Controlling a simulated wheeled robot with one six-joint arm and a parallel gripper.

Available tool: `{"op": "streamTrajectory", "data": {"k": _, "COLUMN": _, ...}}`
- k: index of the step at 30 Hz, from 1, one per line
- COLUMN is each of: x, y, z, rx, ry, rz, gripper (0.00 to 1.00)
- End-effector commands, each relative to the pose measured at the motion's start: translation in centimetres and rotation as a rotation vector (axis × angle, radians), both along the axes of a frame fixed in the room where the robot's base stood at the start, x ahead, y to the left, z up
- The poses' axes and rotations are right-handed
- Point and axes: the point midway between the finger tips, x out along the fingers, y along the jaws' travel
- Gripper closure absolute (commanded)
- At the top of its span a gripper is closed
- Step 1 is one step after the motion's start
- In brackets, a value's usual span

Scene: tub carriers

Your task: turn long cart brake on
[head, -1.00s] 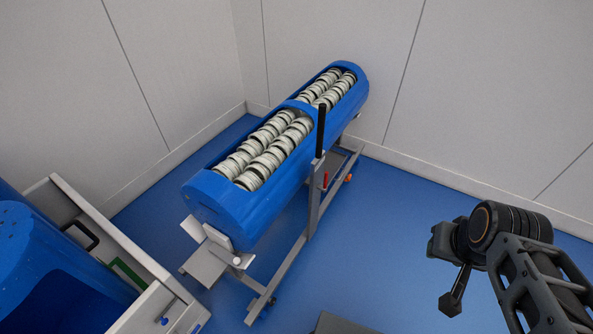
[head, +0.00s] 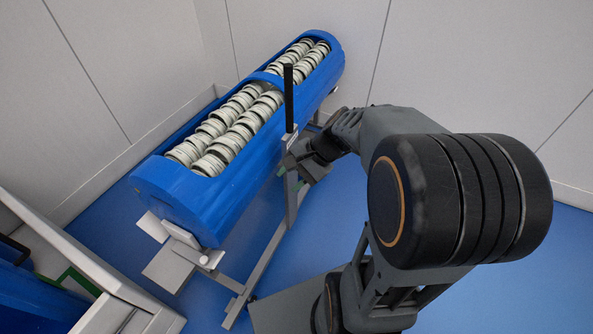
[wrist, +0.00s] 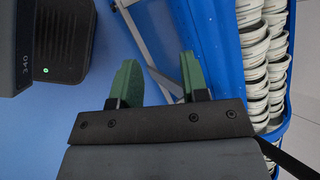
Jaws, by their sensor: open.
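The long cart is a blue tub (head: 190,205) full of pale ring-shaped parts on a grey wheeled frame (head: 262,262). A black upright handle (head: 289,98) stands on its near side post. The red lever on the post is not visible now.
A pale carrier (head: 75,262) with a blue tub stands at the lower left, close to the cart's near end. Grey walls (head: 300,25) stand behind the cart. Blue floor (head: 110,235) shows between cart and carrier.

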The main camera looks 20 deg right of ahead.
Motion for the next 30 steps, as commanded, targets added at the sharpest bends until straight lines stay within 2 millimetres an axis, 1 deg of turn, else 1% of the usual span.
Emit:
{"op": "streamTrajectory", "data": {"k": 1, "x": 1.8, "y": -1.1, "z": -4.8, "rx": 0.135, "ry": 0.058, "rz": -0.136, "gripper": 0.59}}
{"op": "streamTrajectory", "data": {"k": 2, "x": 2.8, "y": -1.6, "z": -6.0, "rx": 0.215, "ry": 0.084, "rz": -0.211, "gripper": 0.59}}
{"op": "streamTrajectory", "data": {"k": 3, "x": 4.2, "y": -2.6, "z": -7.5, "rx": 0.321, "ry": 0.113, "rz": -0.309, "gripper": 0.59}}
{"op": "streamTrajectory", "data": {"k": 4, "x": 5.2, "y": -3.5, "z": -8.5, "rx": 0.399, "ry": 0.131, "rz": -0.379, "gripper": 0.59}}
{"op": "streamTrajectory", "data": {"k": 5, "x": 6.1, "y": -4.4, "z": -9.6, "rx": 0.472, "ry": 0.146, "rz": -0.447, "gripper": 0.59}}
{"op": "streamTrajectory", "data": {"k": 6, "x": 7.3, "y": -5.9, "z": -10.9, "rx": 0.568, "ry": 0.161, "rz": -0.534, "gripper": 0.59}}
{"op": "streamTrajectory", "data": {"k": 8, "x": 8.7, "y": -8.3, "z": -12.7, "rx": 0.700, "ry": 0.174, "rz": -0.650, "gripper": 0.59}}
{"op": "streamTrajectory", "data": {"k": 9, "x": 9.5, "y": -9.9, "z": -13.9, "rx": 0.781, "ry": 0.180, "rz": -0.721, "gripper": 0.59}}
{"op": "streamTrajectory", "data": {"k": 12, "x": 10.8, "y": -13.7, "z": -16.3, "rx": 0.950, "ry": 0.175, "rz": -0.861, "gripper": 0.59}}
{"op": "streamTrajectory", "data": {"k": 15, "x": 11.5, "y": -16.7, "z": -18.0, "rx": 1.071, "ry": 0.161, "rz": -0.960, "gripper": 0.59}}
{"op": "streamTrajectory", "data": {"k": 18, "x": 11.8, "y": -18.6, "z": -19.0, "rx": 1.145, "ry": 0.147, "rz": -1.018, "gripper": 0.59}}
{"op": "streamTrajectory", "data": {"k": 21, "x": 12.3, "y": -19.2, "z": -19.5, "rx": 1.182, "ry": 0.139, "rz": -1.045, "gripper": 0.59}}
{"op": "streamTrajectory", "data": {"k": 23, "x": 12.9, "y": -19.1, "z": -19.5, "rx": 1.189, "ry": 0.137, "rz": -1.050, "gripper": 0.59}}
{"op": "streamTrajectory", "data": {"k": 26, "x": 14.3, "y": -18.2, "z": -19.5, "rx": 1.192, "ry": 0.137, "rz": -1.050, "gripper": 0.59}}
{"op": "streamTrajectory", "data": {"k": 30, "x": 16.7, "y": -16.8, "z": -19.5, "rx": 1.190, "ry": 0.137, "rz": -1.049, "gripper": 0.59}}
